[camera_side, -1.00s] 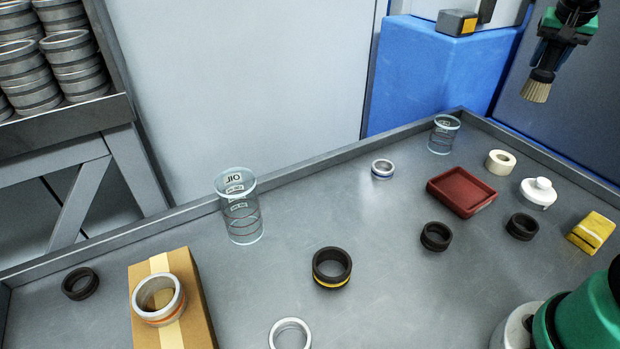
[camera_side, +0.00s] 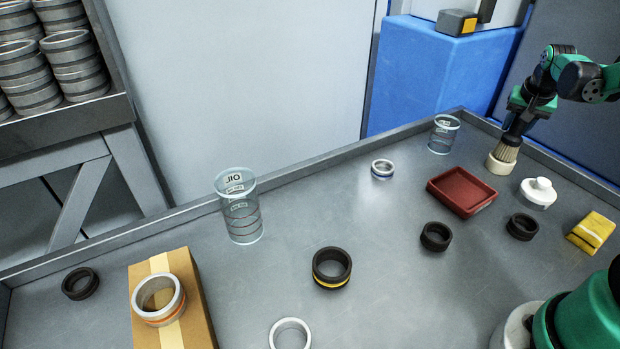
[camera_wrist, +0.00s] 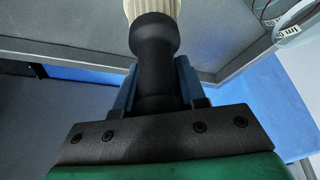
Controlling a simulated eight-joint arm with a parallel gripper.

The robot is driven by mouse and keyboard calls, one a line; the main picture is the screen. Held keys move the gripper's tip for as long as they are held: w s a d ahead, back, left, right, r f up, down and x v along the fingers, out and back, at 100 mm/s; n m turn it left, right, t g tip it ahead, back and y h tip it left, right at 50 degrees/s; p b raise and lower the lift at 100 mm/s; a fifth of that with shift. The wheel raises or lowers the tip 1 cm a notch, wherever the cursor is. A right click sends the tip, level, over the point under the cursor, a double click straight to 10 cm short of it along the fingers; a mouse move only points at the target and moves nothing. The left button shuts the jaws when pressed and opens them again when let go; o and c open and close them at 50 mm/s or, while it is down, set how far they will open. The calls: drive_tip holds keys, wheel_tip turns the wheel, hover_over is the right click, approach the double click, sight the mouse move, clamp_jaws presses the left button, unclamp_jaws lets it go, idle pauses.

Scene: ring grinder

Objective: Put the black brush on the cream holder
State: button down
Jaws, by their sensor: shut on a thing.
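The black brush (camera_side: 514,138) has a dark handle and cream bristles that point down. My gripper (camera_side: 521,119) is shut on its handle. The holder does not show there.
Dark rings (camera_side: 435,237) and a yellow sponge (camera_side: 592,233) lie nearer. The table's raised rim (camera_side: 545,158) runs close behind.

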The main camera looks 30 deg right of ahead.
drive_tip(key=c, duration=0.5)
unclamp_jaws()
drive_tip(key=shift+f, duration=0.1)
drive_tip(key=v, duration=1.2)
drive_tip(key=a+f+n+t+y, duration=0.2)
drive_tip(key=a+n, duration=0.4)
drive_tip(key=a, duration=0.8)
drive_tip(key=a+f+n+t+y, duration=0.2)
drive_tip(key=a+n, duration=0.3)
drive_tip(key=a, duration=0.9)
drive_tip(key=shift+s+f+n+t, duration=0.3)
drive_tip(key=shift+f+n+t, duration=0.1)
drive_tip(key=shift+f, duration=0.2)
